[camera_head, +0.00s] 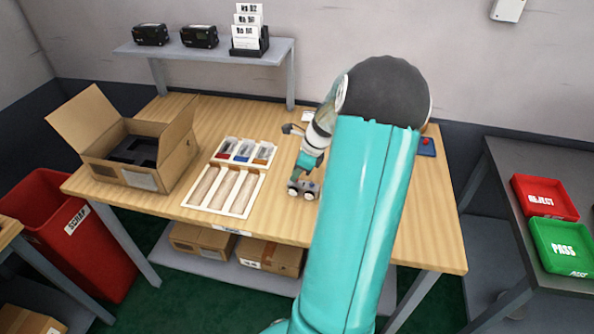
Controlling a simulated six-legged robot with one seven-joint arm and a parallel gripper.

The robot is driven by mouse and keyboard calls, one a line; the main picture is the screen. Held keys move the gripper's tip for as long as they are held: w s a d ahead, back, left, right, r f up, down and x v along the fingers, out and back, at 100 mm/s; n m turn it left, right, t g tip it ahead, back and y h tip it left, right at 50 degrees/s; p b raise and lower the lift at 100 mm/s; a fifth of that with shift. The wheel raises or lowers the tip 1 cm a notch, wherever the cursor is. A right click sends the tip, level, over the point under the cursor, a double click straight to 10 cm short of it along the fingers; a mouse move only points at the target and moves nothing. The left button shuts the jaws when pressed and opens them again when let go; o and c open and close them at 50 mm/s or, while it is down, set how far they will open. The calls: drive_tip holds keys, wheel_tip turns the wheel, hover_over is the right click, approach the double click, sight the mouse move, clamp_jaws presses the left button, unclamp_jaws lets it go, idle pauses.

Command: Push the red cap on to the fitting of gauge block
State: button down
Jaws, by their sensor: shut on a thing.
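My gripper (303,190) points down over the wooden table, just right of the long-slotted white tray. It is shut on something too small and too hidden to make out. No red cap can be told apart at the fingers. A small white tray (226,160) has three compartments with red, blue and orange fronts; their contents are too small to name. A dark blue piece with a red spot (427,146) lies at the table's right, partly behind my arm. I cannot tell which thing is the gauge block, and its fitting is not visible.
The white tray with long slots (187,201) lies near the front edge. An open cardboard box (154,179) stands at the left. A shelf (270,53) stands at the back. Red and green bins (545,197) (564,247) are on the right table. My arm hides the table's middle right.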

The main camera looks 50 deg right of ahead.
drive_tip(key=shift+f, duration=0.2)
drive_tip(key=c, duration=1.3)
unclamp_jaws()
drive_tip(key=shift+c, duration=0.2)
drive_tip(key=v, duration=1.4)
drive_tip(key=shift+w+a, duration=0.1)
